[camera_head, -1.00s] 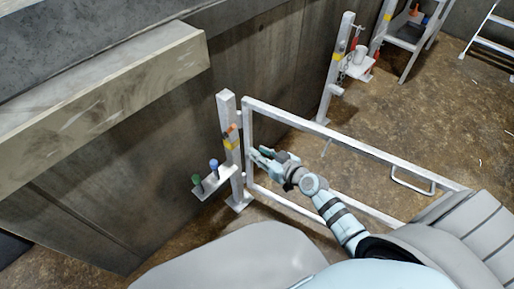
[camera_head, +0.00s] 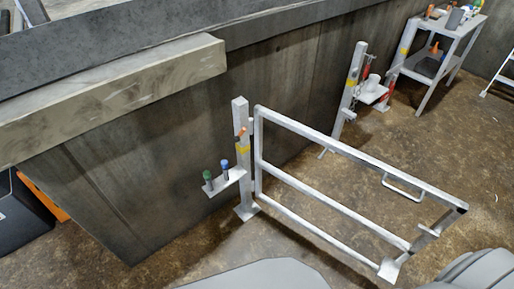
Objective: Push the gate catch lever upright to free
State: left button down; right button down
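The white metal gate (camera_head: 335,147) stands out from a white post (camera_head: 241,165) beside the concrete wall. A small orange part (camera_head: 242,131) sits on the post above a yellow band (camera_head: 243,149); it may be the catch lever, but I cannot tell its tilt. At the gate's outer end a short bar (camera_head: 425,231) juts out by the frame. A bent handle (camera_head: 402,189) is on the top rail. Neither of my grippers is in view.
A bracket (camera_head: 222,182) on the post holds a green-topped peg (camera_head: 208,179) and a blue-topped peg (camera_head: 224,169). A second white post (camera_head: 354,88) with a tray and red parts stands farther back. A grey shelf (camera_head: 440,62) is at the upper right. Brown floor is open right of the gate.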

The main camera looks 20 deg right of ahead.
aim_at(237, 139)
jog(key=z, duration=0.7)
jog(key=i, duration=0.75)
jog(key=u, duration=0.7)
